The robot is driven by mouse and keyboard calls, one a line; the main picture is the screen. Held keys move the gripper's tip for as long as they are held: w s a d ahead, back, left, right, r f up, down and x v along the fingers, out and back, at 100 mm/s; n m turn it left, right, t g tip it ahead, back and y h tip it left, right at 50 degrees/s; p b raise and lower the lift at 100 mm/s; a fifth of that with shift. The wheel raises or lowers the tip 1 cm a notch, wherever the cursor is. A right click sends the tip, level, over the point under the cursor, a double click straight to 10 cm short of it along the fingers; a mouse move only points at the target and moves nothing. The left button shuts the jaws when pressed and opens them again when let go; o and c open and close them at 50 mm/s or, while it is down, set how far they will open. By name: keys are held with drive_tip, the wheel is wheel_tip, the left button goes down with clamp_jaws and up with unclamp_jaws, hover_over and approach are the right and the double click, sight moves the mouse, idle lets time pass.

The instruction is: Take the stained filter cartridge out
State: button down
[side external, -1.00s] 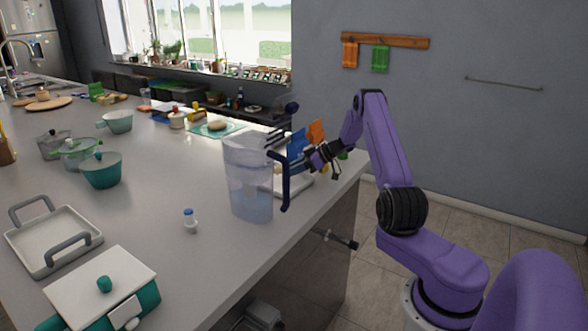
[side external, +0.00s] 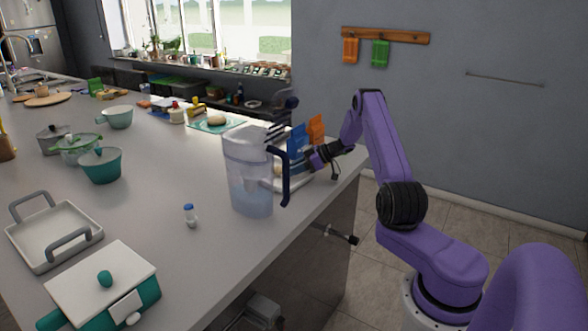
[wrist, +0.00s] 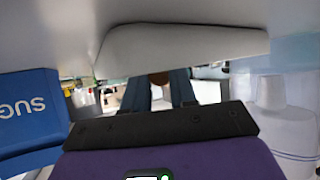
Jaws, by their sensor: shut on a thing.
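A clear pitcher (side external: 250,170) with a dark blue handle (side external: 285,175) stands upright near the counter's right edge, with pale blue water low in it. In the wrist view the pitcher (wrist: 300,140) is at the right, with a whitish cylindrical part (wrist: 271,93) there; I cannot tell if this is the filter cartridge. My gripper (side external: 318,158) is behind and right of the pitcher, low over a white tray. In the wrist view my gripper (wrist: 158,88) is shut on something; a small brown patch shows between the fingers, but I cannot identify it. No stain is clearly visible.
The white tray (wrist: 185,48) is just beyond the fingers. A blue packet (wrist: 28,108) and an orange packet (side external: 316,127) stand close behind my gripper. The counter between is clear.

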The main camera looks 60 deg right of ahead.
drive_tip(key=c, duration=0.8)
unclamp_jaws()
drive_tip(key=v, duration=1.7)
drive_tip(key=shift+s+r, duration=0.1)
drive_tip(key=shift+s, duration=0.05)
